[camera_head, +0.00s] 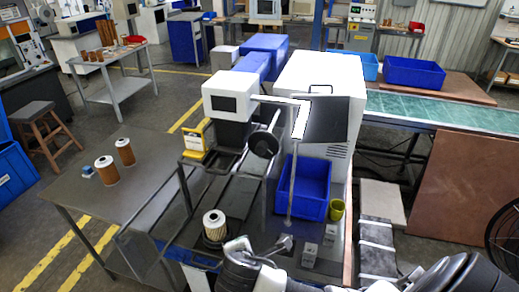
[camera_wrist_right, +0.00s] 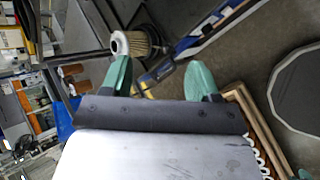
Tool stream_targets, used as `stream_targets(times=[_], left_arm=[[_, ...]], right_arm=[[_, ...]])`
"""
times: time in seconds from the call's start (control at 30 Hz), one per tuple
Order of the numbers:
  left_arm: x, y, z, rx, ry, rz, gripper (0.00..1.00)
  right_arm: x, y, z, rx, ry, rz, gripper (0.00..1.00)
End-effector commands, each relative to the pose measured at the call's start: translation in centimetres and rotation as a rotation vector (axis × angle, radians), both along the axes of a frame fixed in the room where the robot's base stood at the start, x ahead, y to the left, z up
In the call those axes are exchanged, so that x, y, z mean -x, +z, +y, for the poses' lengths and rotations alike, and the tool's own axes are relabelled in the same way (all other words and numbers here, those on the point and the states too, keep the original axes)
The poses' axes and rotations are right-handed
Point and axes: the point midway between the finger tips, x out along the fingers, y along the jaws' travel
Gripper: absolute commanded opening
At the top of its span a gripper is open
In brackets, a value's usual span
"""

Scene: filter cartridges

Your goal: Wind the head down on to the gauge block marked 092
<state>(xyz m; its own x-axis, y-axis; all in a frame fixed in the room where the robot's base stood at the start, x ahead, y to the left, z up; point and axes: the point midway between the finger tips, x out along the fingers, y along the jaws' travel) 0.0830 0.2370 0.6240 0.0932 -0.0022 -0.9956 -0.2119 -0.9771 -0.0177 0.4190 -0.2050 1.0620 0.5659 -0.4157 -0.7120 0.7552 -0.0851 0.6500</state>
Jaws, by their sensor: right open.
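The machine's white head (camera_head: 230,97) stands at the centre of the head view, with a round black handwheel (camera_head: 263,145) at its right side. Below it, a white pleated filter cartridge (camera_head: 215,226) stands upright on a dark round base. Small grey blocks (camera_head: 309,254) and (camera_head: 330,234) stand on the bench to the right; any markings on them are too small to read. My right gripper (camera_wrist_right: 160,80) is open, its two green fingertips apart with nothing held. A filter cartridge (camera_wrist_right: 137,43) shows beyond its fingers. My left gripper is not in view.
A blue bin (camera_head: 303,187) and a small yellow-green cup (camera_head: 337,209) stand on the bench. A yellow device (camera_head: 195,138) sits left of the machine. Two orange-brown cartridges (camera_head: 106,170) stand on the left table (camera_head: 95,205). My arm covers the bench's front edge.

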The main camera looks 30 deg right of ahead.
Motion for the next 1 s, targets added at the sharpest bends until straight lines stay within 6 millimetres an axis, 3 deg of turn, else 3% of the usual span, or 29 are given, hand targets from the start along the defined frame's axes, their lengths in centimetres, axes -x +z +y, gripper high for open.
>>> stream_targets(times=[0.03, 0.2, 0.4, 0.67, 1.0], left_arm=[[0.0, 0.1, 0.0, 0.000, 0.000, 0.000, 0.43], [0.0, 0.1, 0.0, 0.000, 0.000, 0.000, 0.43], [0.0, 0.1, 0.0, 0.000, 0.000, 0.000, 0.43], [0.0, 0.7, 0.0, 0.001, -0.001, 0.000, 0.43], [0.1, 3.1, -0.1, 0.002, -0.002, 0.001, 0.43]], right_arm=[[-2.3, 1.4, -1.0, 0.154, 0.063, -0.017, 0.61], [-8.1, 5.7, -4.8, 0.679, 0.192, -0.005, 0.61], [-11.6, 10.0, -8.2, 1.070, 0.197, 0.050, 0.61], [-13.1, 11.4, -10.0, 1.166, 0.188, 0.076, 0.61], [-17.2, 11.5, -14.8, 1.162, 0.188, 0.076, 0.61]])
